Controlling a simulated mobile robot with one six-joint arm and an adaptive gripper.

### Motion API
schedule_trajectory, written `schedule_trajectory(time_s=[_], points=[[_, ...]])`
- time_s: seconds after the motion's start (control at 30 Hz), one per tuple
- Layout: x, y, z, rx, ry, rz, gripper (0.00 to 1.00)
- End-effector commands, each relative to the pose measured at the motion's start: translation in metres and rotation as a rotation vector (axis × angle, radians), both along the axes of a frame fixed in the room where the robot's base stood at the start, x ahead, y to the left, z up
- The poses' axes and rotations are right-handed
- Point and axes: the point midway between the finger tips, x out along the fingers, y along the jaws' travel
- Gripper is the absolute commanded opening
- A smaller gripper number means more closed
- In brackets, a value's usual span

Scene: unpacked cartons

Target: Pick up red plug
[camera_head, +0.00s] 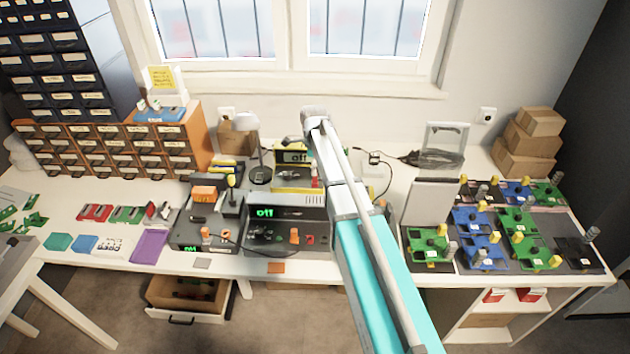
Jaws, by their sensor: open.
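My arm reaches up from the bottom right over the white workbench (378,262). My gripper (309,148) is at the arm's far end, above the back middle of the bench, partly hidden by the wrist; it is open and nothing shows in it. A small red piece (315,181) stands upright just below it, beside the arm. Another small red piece (310,240) sits on the dark front test station, next to an orange plug (294,235). They are too small to tell which is the red plug.
Left of the arm stand a desk lamp (245,122), a station with a green display (205,236) and a purple tray (150,247). Right are a grey panel (430,203) and several circuit boards (478,222). An open drawer (188,296) juts out below. Cartons (525,145) stand at the back right.

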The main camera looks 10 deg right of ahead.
Motion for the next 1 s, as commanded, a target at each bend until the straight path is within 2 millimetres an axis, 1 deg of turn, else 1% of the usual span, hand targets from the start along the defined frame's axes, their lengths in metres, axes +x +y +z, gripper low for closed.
schedule_trajectory(time_s=[0.03,0.1,0.5,0.67,1.0], points=[[0.0,-0.001,-0.007,0.0,0.0,0.0,0.66],[0.001,-0.001,-0.013,0.0,0.0,0.0,0.66],[0.002,-0.003,-0.04,0.0,0.0,0.0,0.66],[0.002,-0.003,-0.043,0.0,0.0,0.0,0.66],[0.002,-0.003,-0.043,0.0,0.0,0.0,0.66]])
